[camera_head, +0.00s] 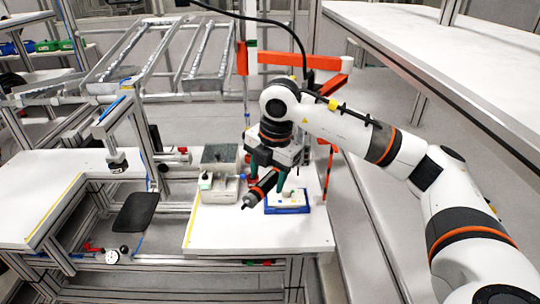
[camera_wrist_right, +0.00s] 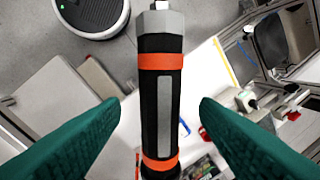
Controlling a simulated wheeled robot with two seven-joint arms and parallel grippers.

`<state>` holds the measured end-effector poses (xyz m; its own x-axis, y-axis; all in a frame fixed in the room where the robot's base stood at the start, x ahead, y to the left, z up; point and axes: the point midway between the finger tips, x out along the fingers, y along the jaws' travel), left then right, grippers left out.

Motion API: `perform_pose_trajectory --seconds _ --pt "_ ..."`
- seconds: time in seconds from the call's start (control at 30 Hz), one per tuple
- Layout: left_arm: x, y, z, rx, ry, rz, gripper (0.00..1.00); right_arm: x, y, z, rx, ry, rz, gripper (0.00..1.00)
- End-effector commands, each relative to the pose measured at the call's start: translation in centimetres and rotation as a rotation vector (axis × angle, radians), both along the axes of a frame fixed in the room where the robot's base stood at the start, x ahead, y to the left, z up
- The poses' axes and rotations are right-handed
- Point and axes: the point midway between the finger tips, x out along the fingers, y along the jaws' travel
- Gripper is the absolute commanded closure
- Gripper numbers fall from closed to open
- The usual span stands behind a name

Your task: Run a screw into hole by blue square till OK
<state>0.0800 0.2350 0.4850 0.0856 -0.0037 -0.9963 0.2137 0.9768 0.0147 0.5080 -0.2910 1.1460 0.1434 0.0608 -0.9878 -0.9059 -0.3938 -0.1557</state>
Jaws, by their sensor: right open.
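A black electric screwdriver with orange bands (camera_head: 262,188) is tilted above the white worktop, its tip pointing down-left in the head view. In the wrist view the screwdriver (camera_wrist_right: 160,100) runs between the green fingers, with a visible gap on each side. My right gripper (camera_head: 268,172) is open around it; its fingers also show in the wrist view (camera_wrist_right: 161,105). A white part on a blue tray (camera_head: 288,209) sits just right of the screwdriver tip. I cannot make out a screw, the hole or a separate blue square. My left gripper is not in view.
A grey-and-white box device (camera_head: 219,190) stands left of the screwdriver on the worktop (camera_head: 215,235). The worktop's front is clear. An orange beam (camera_head: 300,60) and a post stand behind. A black pad (camera_head: 135,212) lies to the left.

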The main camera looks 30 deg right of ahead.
Motion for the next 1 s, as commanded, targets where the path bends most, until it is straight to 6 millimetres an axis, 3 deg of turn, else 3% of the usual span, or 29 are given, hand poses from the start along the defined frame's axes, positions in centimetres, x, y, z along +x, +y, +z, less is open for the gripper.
perform_pose_trajectory --seconds 0.3,0.7,0.77,1.0 --pt "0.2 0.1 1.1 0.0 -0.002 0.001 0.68 0.7 0.3 -4.5 0.002 0.003 -0.001 0.44" --pt "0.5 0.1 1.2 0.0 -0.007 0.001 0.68 0.8 0.4 -5.4 0.002 0.0 0.001 0.44" --pt "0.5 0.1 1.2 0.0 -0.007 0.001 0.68 0.8 0.4 -5.4 0.002 0.0 0.001 0.51" --pt "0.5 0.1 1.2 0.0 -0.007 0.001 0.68 0.8 0.4 -5.3 0.002 0.0 0.001 0.9"
